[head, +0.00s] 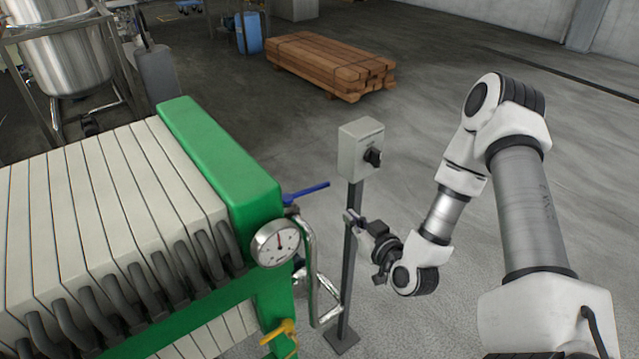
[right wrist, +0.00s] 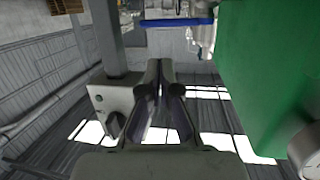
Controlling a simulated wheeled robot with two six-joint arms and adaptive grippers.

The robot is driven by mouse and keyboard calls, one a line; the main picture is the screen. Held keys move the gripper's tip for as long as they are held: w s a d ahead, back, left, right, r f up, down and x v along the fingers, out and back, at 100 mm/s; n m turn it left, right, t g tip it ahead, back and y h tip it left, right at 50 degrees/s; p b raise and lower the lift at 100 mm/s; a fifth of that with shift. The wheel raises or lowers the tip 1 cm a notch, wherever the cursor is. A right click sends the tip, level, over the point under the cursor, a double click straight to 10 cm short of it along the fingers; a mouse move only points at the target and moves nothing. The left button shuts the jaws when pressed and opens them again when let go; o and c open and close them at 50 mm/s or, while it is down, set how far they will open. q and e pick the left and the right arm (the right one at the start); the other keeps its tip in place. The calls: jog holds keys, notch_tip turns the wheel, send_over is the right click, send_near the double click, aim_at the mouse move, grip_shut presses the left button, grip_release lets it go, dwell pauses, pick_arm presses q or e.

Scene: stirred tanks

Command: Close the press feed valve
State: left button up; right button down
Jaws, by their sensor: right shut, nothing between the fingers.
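A blue lever handle (head: 306,193) sticks out to the right from the green end of the filter press. It also shows in the right wrist view as a blue bar (right wrist: 178,22), lying crosswise beyond the fingertips. A yellow lever (head: 280,331) sits lower on the press; no label shows which valve feeds it. My right gripper (head: 352,218) is shut and empty, right of and a little below the blue lever, apart from it. In the right wrist view its fingertips (right wrist: 159,66) meet. My left gripper is not in view.
A grey switch box (head: 361,148) with a black knob stands on a thin post (head: 348,262) close by my right gripper. A pressure gauge (head: 276,243) and a bent metal pipe (head: 309,265) are beside the levers. A timber stack (head: 330,62) lies behind on open floor.

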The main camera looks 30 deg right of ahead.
aim_at(319, 188)
jog(key=p+x, duration=0.1)
jog(key=x, duration=1.3)
jog(key=shift+a+f, duration=0.15)
jog(key=shift+w+d+f+b, duration=0.15)
jog(key=shift+w+d+b, duration=0.1)
jog(key=shift+w+b, duration=0.35)
jog(key=shift+w+d, duration=0.1)
jog(key=shift+w, duration=0.15)
